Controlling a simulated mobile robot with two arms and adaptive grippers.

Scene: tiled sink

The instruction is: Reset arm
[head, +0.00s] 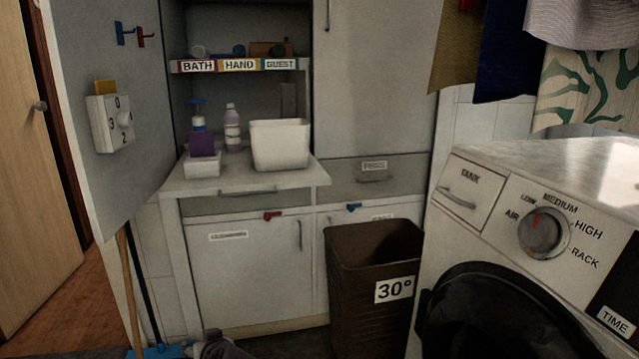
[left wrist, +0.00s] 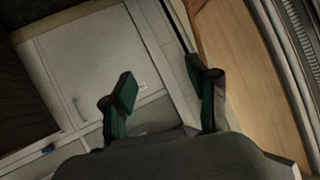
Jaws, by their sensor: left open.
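My left gripper (left wrist: 164,88) shows in the left wrist view with its two green-padded fingers spread apart. It is open, with nothing between the fingers. Beyond it are a pale cabinet door and drawer front, tilted in the picture. In the head view only a dark rounded piece, probably part of my left arm, shows at the bottom edge; the fingers are not visible there. My right gripper is in neither view.
A brown bin (head: 352,290) marked 30° stands between the cabinet (head: 250,275) and the dryer (head: 490,230). A white tub (head: 280,147) and bottles stand on the counter. A broom (head: 130,285) leans at left, near a wooden door (head: 30,150).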

